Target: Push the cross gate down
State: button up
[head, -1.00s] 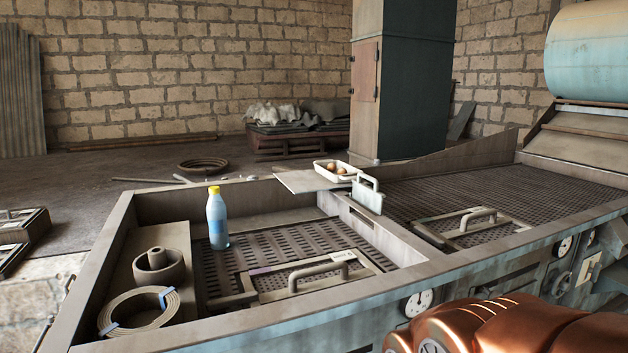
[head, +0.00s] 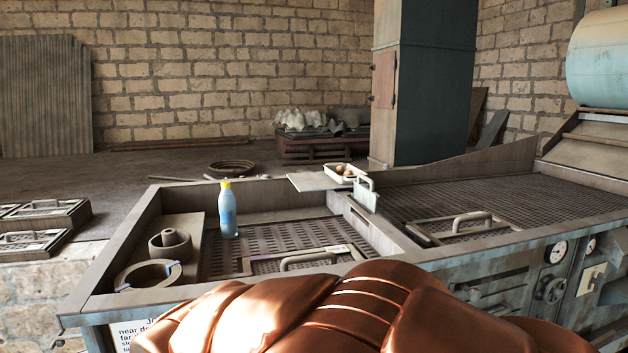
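A pale upright plate with a loop handle, which looks like the cross gate (head: 364,199), stands at the divider between the left bay and the long right bay of the machine. It sticks up above the divider wall, and its lower part is hidden in the divider. My copper-coloured arm fills the bottom middle of the view, in front of the machine's near edge. My gripper is not in view, so its state does not show.
Handled panels lie in the left (head: 306,262) and right (head: 466,228) bays. A white tray (head: 340,174) with brown round items sits behind the gate.

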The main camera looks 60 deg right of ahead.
aim_at(366, 196)
jog(key=k, duration=0.85)
jog(key=z, duration=1.2)
jog(key=i, duration=0.15)
